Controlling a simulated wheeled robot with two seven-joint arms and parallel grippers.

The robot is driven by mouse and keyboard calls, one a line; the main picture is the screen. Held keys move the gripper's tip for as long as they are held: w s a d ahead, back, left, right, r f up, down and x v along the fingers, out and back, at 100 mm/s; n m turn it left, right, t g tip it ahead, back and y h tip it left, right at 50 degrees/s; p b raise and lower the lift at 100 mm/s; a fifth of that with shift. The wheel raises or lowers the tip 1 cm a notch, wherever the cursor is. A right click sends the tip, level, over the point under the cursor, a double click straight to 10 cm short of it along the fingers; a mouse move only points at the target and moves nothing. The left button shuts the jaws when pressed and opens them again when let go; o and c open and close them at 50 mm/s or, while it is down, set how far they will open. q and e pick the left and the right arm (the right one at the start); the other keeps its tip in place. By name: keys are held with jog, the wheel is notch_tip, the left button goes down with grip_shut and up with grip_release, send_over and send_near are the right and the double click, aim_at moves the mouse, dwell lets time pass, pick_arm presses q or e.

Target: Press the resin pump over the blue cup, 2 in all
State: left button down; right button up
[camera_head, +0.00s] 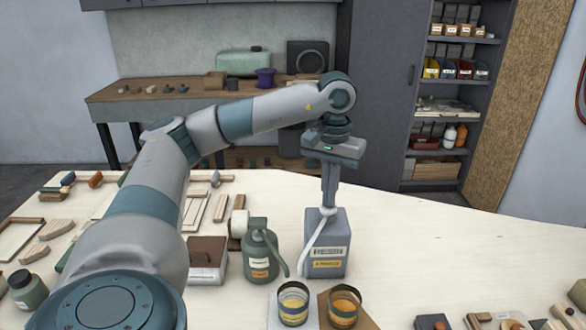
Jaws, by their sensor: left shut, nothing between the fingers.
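A grey rectangular can (334,262) with a white and a yellow label stands on the table; a pale curved spout runs from its top down its left front. My left gripper (328,204) points straight down, shut and empty, with its fingertips at the can's top; they hide the pump head, and I cannot tell if they touch it. A cup with dark bluish and yellow bands (293,304) stands in front, below the two spouts. My right gripper is out of view.
An orange-banded cup (343,308) stands on a brown board right of the banded cup. A brown box (206,258) and a small jar (28,290) stand left, among wooden parts. The table's right middle (450,240) is clear.

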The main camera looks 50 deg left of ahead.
pick_arm(q)
jog(key=shift+r+p, duration=0.7)
jog(key=shift+r, duration=0.45)
jog(key=shift+f, duration=0.2)
dwell(0.3)
jog(key=shift+f+b, duration=1.1)
jog(key=shift+b, duration=0.05)
jog(key=shift+r, duration=0.15)
jog(key=shift+r+p, duration=0.75)
jog(key=shift+r, duration=0.4)
jog(key=shift+r+p, duration=1.75)
jog(key=shift+r, duration=1.25)
jog(key=shift+s+f, duration=0.1)
